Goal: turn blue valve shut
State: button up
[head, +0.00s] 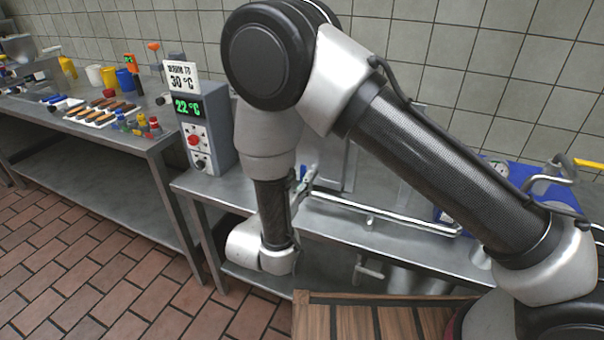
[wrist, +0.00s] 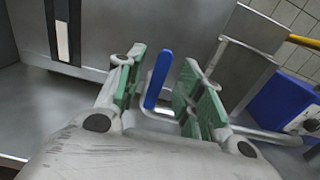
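The blue valve shows in the wrist view as a blue lever handle (wrist: 158,80), standing up and slightly tilted. My gripper (wrist: 164,68) is open, with a green-padded finger on each side of the handle. Gaps show between the handle and both pads, so it is not gripped. The valve's body below the handle is mostly hidden by my gripper. In the head view, a small blue piece (head: 303,172) beside my arm at the pipe's left end may be the same handle. My gripper's fingers cannot be made out there.
A pale pipe (head: 385,215) runs along the steel bench, and a metal panel (wrist: 245,55) stands near the handle. A control box (head: 205,130) reads 22 °C under a 30 °C sign. A blue box (wrist: 282,105) stands at right. Another table at left holds tools and cups.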

jog(key=v, duration=0.8)
jog(key=shift+s, duration=0.2)
jog(key=s+d+f+m+g+h, duration=0.2)
jog(key=d+f+m+g+h, duration=0.1)
jog(key=d, duration=0.4)
jog(key=s+d+r+m+g+h, duration=0.1)
jog(key=d+r+m+g, duration=0.35)
jog(key=d+g, duration=0.2)
jog(key=s+d+r+m+g, duration=0.2)
jog(key=d+r+m+g, duration=0.3)
jog(key=d, duration=0.3)
jog(key=s+d+r+m+t+y, duration=0.1)
jog(key=s+d+r+m+y, duration=0.3)
jog(key=d+r+m, duration=0.5)
jog(key=s+d+r+m+t+y, duration=0.1)
jog(key=s+d+r+m+y, duration=0.4)
jog(key=d+r+m, duration=0.4)
jog(key=d+m+y, duration=0.1)
jog(key=d, duration=0.3)
jog(key=shift+d+m, duration=0.2)
jog(key=shift+m, duration=0.15)
